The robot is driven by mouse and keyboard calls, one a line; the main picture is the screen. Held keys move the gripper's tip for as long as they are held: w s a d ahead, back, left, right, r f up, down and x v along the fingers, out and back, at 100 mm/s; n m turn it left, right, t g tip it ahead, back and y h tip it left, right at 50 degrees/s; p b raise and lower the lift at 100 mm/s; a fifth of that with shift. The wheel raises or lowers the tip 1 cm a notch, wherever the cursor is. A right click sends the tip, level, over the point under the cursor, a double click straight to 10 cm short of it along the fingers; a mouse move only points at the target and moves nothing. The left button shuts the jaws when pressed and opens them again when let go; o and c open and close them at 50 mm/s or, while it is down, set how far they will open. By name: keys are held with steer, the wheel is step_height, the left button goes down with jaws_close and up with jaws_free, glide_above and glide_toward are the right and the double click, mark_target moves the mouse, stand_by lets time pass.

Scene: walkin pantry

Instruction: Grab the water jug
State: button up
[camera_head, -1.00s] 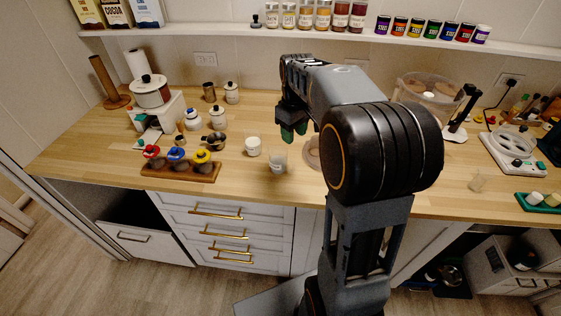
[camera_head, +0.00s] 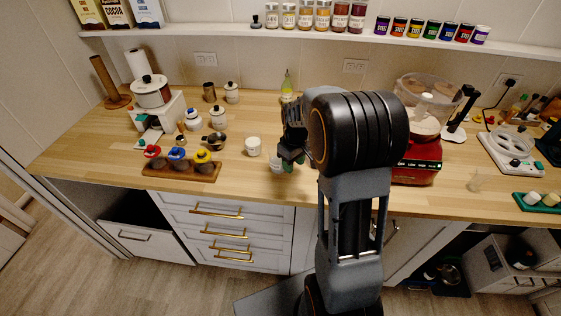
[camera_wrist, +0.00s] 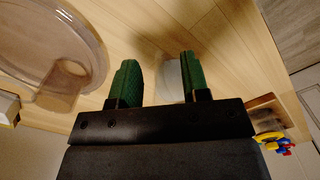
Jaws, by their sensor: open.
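No vessel is clearly marked as the water jug. A small clear vessel (camera_head: 275,168) stands on the counter near its front edge, partly hidden by my gripper (camera_head: 291,158). My gripper points down above and just right of it in the head view, with its green fingers apart. In the wrist view my gripper (camera_wrist: 158,60) is open, and a pale round shape (camera_wrist: 172,80) shows between the fingers, partly behind the right one.
A white cup (camera_head: 253,146) stands left of my gripper. Further left is a wooden rack (camera_head: 185,170) with red, blue and yellow-topped jars. A bottle (camera_head: 287,86) stands behind my gripper.

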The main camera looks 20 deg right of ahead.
steer(key=shift+f, duration=0.55)
jaws_close()
